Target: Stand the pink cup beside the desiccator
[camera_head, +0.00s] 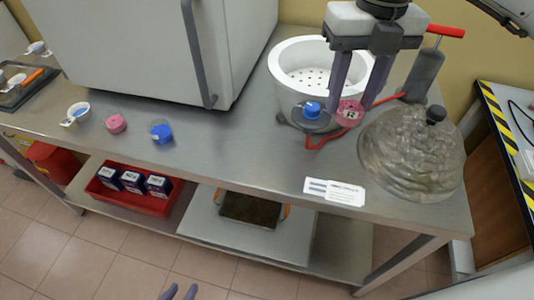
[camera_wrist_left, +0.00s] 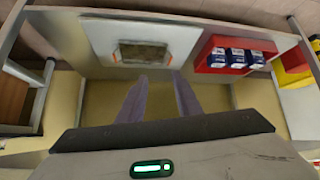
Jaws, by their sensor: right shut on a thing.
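The desiccator (camera_head: 283,62) is a white bowl with a perforated plate, standing open on the steel bench. My right gripper (camera_head: 352,100) points down in front of its right side, shut on a pink cup (camera_head: 350,113) marked R. I cannot tell whether this cup touches the bench. Another pink cup (camera_head: 116,123) stands on the left of the bench. My left gripper (camera_head: 180,292) is open and empty, below the bench front; its fingers also show in the left wrist view (camera_wrist_left: 162,88).
A glass dome lid (camera_head: 415,155) with a black knob lies at the right. A red-handled tool (camera_head: 424,76) and red tubing are close to the right gripper. A white label card (camera_head: 334,191) lies at the front edge. A blue cup (camera_head: 161,133) stands left; the bench middle is clear.

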